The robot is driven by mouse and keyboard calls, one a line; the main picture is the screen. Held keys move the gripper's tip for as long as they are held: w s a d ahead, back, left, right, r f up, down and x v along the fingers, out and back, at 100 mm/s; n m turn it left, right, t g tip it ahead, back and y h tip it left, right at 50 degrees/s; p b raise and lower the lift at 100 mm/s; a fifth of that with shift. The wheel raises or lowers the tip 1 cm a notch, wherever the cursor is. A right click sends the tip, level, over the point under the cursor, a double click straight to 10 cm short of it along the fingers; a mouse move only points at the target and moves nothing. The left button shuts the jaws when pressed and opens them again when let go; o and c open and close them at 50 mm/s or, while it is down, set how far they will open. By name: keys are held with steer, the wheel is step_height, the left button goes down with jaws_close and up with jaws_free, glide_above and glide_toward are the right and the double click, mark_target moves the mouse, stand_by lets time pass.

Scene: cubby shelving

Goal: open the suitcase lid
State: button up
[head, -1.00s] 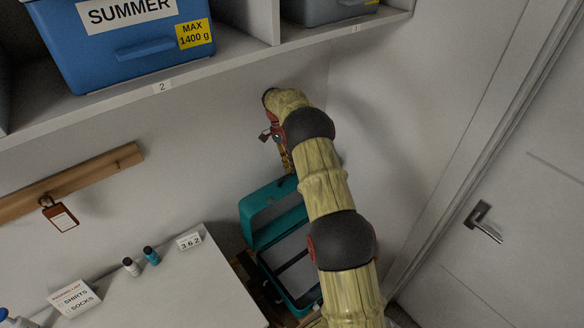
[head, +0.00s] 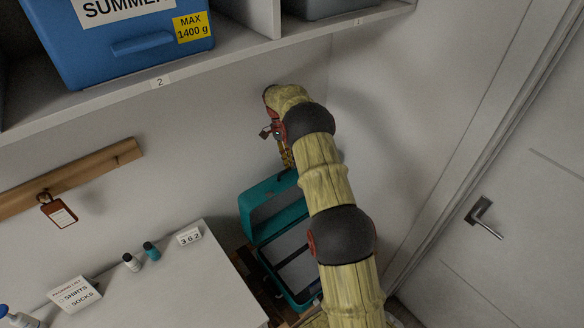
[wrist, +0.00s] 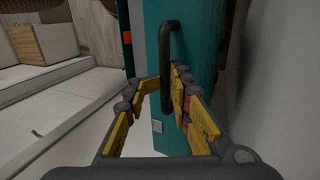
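The teal suitcase (head: 301,297) stands low by the wall, partly hidden behind my arm. Its lid (head: 246,218) is raised and stands steeply tilted, with its hollow inside and part of the grey interior below in sight. In the wrist view the lid's teal face (wrist: 199,42) carries a dark bar handle (wrist: 166,97) and a small silver latch plate (wrist: 157,127). My gripper (wrist: 167,77) has its yellow fingers on both sides of the handle, drawn in close on it. In the head view the gripper is mostly hidden behind my arm.
A white table (head: 190,285) with two small bottles, a number block (head: 189,236) and a list card (head: 75,294) is at left. A shelf (head: 120,98) with a blue SUMMER bin (head: 130,45) hangs above. Walls are close behind and right; a door (head: 520,200) is at right.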

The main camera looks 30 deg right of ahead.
step_height(320, 180, up, 8)
steer(key=shift+s+r, duration=0.1)
steer(key=shift+r, duration=0.05)
steer(key=shift+a, duration=0.1)
steer(key=shift+c, duration=0.2)
